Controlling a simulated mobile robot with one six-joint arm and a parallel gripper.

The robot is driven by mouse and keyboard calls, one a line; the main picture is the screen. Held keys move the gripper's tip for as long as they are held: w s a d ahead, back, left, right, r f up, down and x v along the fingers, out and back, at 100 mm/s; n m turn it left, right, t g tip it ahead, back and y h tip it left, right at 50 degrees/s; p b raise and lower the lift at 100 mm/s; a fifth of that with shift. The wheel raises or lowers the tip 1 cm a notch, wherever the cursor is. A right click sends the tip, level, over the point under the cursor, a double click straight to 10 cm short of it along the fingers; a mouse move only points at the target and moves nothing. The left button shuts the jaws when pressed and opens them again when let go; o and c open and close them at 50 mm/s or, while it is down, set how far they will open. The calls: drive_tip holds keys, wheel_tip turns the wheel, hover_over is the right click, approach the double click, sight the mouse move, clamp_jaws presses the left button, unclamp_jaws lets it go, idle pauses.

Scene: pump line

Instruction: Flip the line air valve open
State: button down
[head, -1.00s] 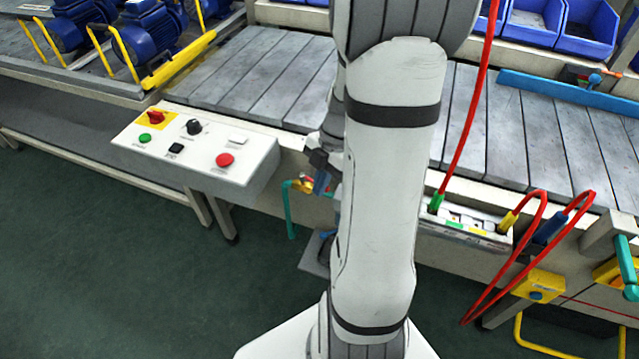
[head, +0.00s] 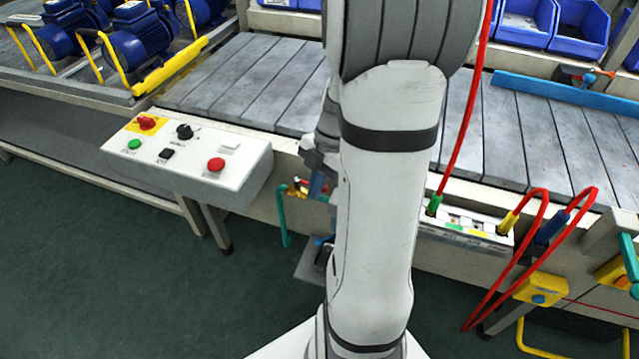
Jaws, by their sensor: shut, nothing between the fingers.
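The line air valve (head: 294,190) is a small brass-coloured fitting with a bit of red on top, below the bench edge in the middle of the head view. A teal pipe (head: 283,220) bends down from its left side. My gripper (head: 317,184) has bluish fingers and is at the right of the valve, very close to it in the picture. Its fingers are shut and empty. Whether they touch the valve cannot be told. My arm and fingers hide the valve's right side, and the angle of its handle is too small to tell.
A white control box (head: 190,165) with buttons stands left of the valve. A port block (head: 465,228) with red hoses is to the right. The slatted bench (head: 260,85) lies behind, with blue motors (head: 145,48) at upper left. The green floor at lower left is clear.

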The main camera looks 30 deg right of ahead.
drive_tip(key=s+a, duration=0.2)
drive_tip(key=a, duration=0.2)
drive_tip(key=w+a+p+v, duration=0.1)
drive_tip(key=p+v, duration=0.1)
drive_tip(key=v, duration=0.9)
drive_tip(key=s+a+r+m+t+h+p, duration=0.1)
drive_tip(key=a+r+m+p, duration=0.4)
drive_tip(key=m, duration=0.5)
drive_tip(key=s+a+r+m+t+h+p, duration=0.2)
drive_tip(key=s+a+r+m+h+p, duration=0.1)
drive_tip(key=s+a+r+m+p, duration=0.3)
drive_tip(key=shift+r+m+p, duration=1.15)
drive_tip(key=shift+r+m, duration=0.85)
drive_tip(key=shift+m, duration=0.2)
drive_tip(key=shift+a, duration=0.2)
